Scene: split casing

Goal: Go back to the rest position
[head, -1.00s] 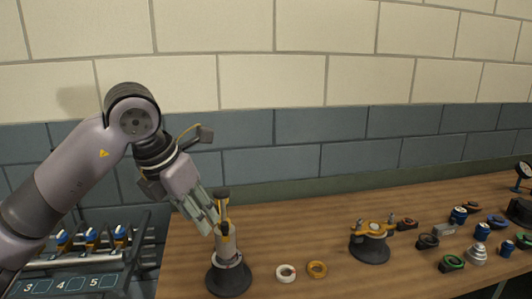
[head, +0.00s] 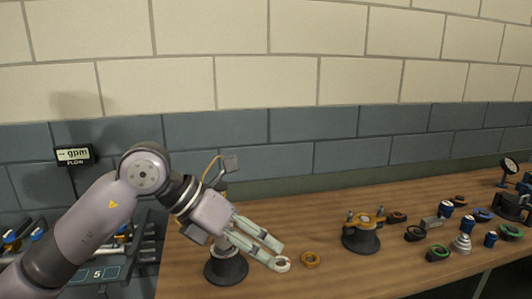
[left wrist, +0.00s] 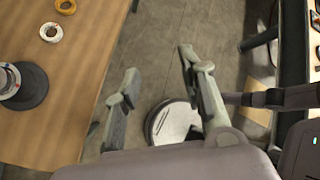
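My left gripper (head: 278,256) is open in the head view, its two fingers spread and pointing down to the right in front of the table. In the left wrist view my left gripper (left wrist: 158,62) has nothing between its fingers, with floor behind them. A stand with a round dark base (head: 226,269) is left of the fingers; its upper part is mostly hidden by the gripper. The stand's base also shows in the left wrist view (left wrist: 33,88), apart from the fingers. My right gripper is not in view.
A white ring (head: 282,264) appears behind a fingertip, beside an orange ring (head: 311,260). A second stand (head: 361,238) and several small parts occupy the table's right side. A numbered rack (head: 110,271) and a gpm display (head: 74,156) are at left. Table (head: 300,285) front is clear.

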